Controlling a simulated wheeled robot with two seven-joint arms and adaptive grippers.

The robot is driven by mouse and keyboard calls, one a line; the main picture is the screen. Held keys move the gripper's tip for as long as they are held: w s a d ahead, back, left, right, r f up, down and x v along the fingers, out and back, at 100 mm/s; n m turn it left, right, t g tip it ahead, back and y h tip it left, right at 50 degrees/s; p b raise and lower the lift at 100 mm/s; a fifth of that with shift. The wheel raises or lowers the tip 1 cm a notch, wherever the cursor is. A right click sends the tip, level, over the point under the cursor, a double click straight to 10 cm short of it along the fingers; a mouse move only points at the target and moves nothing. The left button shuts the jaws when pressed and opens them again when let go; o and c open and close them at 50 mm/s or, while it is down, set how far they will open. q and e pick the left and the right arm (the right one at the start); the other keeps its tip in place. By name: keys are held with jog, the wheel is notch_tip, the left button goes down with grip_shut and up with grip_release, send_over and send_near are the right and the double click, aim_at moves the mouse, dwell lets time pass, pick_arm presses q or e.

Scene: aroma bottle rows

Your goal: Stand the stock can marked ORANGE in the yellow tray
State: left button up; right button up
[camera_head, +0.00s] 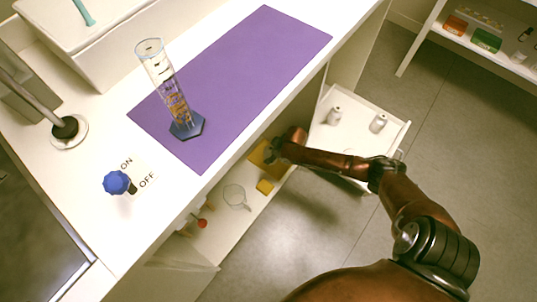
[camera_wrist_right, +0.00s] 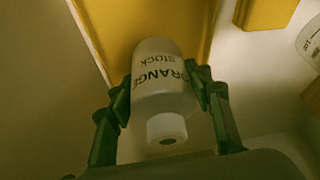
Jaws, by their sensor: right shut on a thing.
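The white stock can marked ORANGE (camera_wrist_right: 163,85) is between the green-looking fingers of my right gripper (camera_wrist_right: 162,98), which is shut on it. The print is upside down in the right wrist view, and the can's narrow neck points toward the camera. The yellow tray (camera_wrist_right: 125,28) lies behind the can there; I cannot tell whether they touch. In the head view, my right gripper (camera_head: 279,150) reaches into the low shelf under the counter, at the yellow tray (camera_head: 258,153). The arm hides the can there. My left gripper is not in view.
A small yellow block (camera_head: 265,186), a wire loop (camera_head: 236,196) and a red ball (camera_head: 202,223) are on the low shelf. A pulled-out white drawer (camera_head: 325,145) with two pale cans is beside my arm. The counter edge overhangs the shelf. A measuring cylinder (camera_head: 170,85) stands on the purple mat (camera_head: 255,70).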

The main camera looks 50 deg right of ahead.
jog(key=shift+w+r, duration=0.15)
jog(key=shift+f, duration=0.2)
jog(key=o, duration=1.6)
jog(key=shift+c, duration=0.2)
